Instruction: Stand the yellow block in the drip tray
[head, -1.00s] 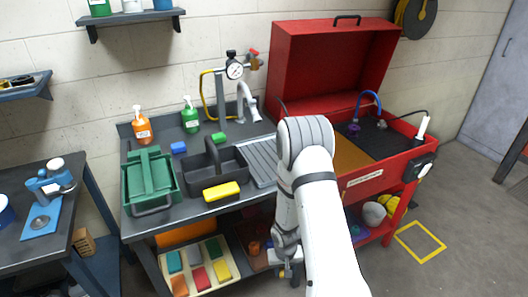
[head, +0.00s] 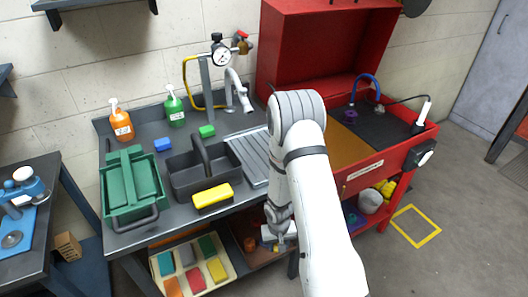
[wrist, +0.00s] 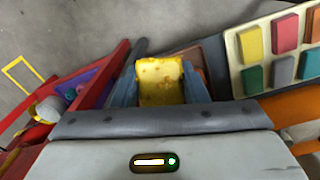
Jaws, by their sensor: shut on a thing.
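A yellow block (wrist: 161,80) with darker spots sits between the fingers of my gripper (wrist: 160,92) in the wrist view. My gripper is shut on it. In the head view my gripper (head: 279,238) hangs low in front of the workbench's front edge, mostly hidden by my arm, so the held block barely shows. A grey ridged tray (head: 250,155), which looks like the drip tray, lies on the bench top behind my arm. My arm hides its right part.
Another yellow block (head: 213,196) lies at the bench's front edge before a dark caddy (head: 190,182). A green toolbox (head: 132,188) stands left. A red washer cabinet (head: 385,160) stands right. A board of coloured blocks (head: 231,274) is on the lower shelf.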

